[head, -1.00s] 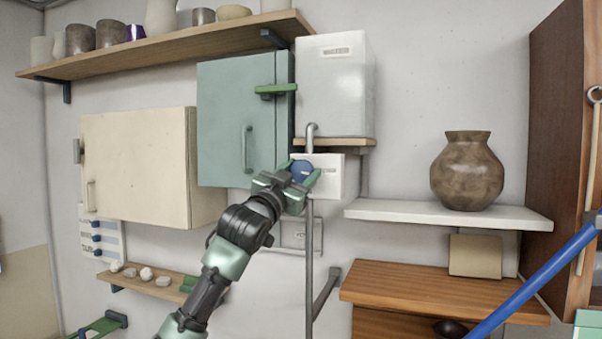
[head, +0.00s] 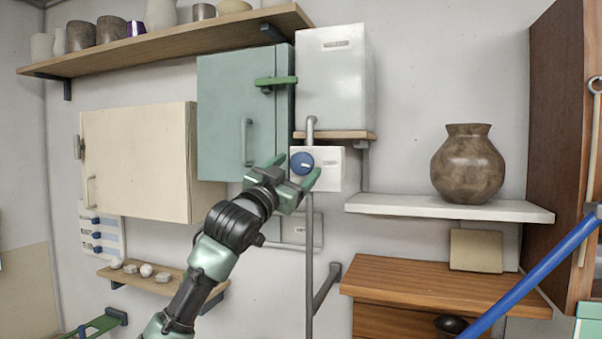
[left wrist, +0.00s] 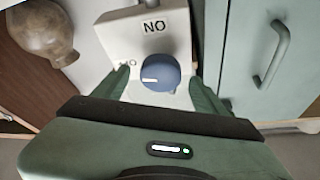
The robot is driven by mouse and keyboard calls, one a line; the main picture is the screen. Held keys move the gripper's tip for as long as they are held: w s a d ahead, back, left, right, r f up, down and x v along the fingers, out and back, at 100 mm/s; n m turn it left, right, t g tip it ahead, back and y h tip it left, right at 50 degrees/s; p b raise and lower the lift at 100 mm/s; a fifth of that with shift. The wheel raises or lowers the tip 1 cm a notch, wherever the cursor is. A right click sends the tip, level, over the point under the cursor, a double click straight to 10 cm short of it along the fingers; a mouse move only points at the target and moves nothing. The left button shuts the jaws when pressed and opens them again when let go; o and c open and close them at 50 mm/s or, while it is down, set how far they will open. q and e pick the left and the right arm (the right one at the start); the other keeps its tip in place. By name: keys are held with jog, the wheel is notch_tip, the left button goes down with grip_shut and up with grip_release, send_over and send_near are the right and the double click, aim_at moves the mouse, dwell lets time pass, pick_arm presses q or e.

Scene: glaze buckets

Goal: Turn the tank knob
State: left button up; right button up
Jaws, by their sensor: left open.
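The tank knob (head: 302,163) is a round blue dial with a white mark on a small white box (head: 330,170), below the white tank (head: 336,80). In the left wrist view the knob (left wrist: 160,72) sits between my fingers, its mark toward the left. The box there (left wrist: 120,32) bears the letters "NO"; another label is partly hidden by a finger. My left gripper (head: 294,171) is open, its green fingers on either side of the knob with gaps showing. It also shows in the left wrist view (left wrist: 163,90). My right gripper is out of view.
A teal cabinet (head: 221,115) is left of the box. A pipe (head: 309,250) runs down below it. A white shelf (head: 400,206) with a brown vase (head: 467,165) is to the right. A blue bar (head: 535,272) crosses the lower right.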

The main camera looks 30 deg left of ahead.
pick_arm(q)
jog(key=b+v, duration=0.2)
jog(key=v, duration=0.3)
dwell(7.5)
